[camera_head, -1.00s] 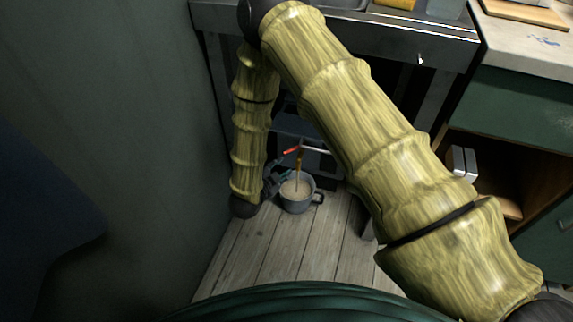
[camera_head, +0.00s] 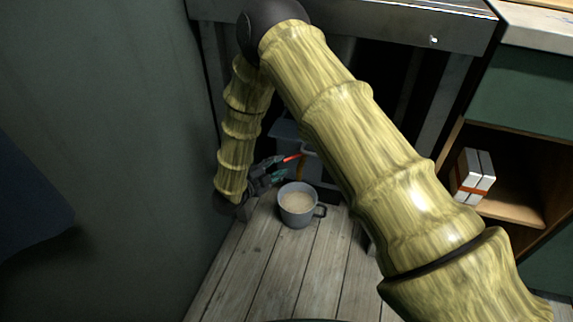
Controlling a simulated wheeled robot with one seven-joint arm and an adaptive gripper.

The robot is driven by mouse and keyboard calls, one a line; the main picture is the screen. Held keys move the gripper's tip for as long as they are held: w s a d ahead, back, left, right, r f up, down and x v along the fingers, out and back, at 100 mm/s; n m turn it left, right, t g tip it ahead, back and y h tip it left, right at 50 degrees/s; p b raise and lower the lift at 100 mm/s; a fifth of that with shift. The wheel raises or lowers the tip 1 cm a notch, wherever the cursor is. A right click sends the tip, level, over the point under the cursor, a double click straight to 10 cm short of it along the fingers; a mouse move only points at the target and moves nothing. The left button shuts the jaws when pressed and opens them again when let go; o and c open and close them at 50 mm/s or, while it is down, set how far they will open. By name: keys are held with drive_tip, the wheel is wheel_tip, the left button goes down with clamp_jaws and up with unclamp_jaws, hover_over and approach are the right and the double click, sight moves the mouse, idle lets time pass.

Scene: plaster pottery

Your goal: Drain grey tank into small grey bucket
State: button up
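The small grey bucket (camera_head: 285,209) stands upright on the plank floor under the sink counter, with its handle to the right. It holds pale beige liquid. The grey tank (camera_head: 283,131) is behind it in shadow, largely hidden by my arm. A red valve lever (camera_head: 292,158) and a brownish spout (camera_head: 301,171) show above the bucket's back rim. No stream shows falling into the bucket. My gripper (camera_head: 279,167) is left of the spout, behind and above the bucket. Its two dark, teal-tipped fingers appear apart, the upper one close to the lever; contact cannot be told.
A dark wall (camera_head: 110,150) is close on the left. The metal counter (camera_head: 400,28) overhangs the tank. On the right, a wooden shelf (camera_head: 515,205) holds white boxes (camera_head: 473,172). The plank floor (camera_head: 285,265) in front of the bucket is clear.

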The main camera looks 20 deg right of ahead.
sight(286, 160)
drive_tip(key=shift+b+x, duration=0.85)
drive_tip(key=shift+x, duration=1.75)
clamp_jaws()
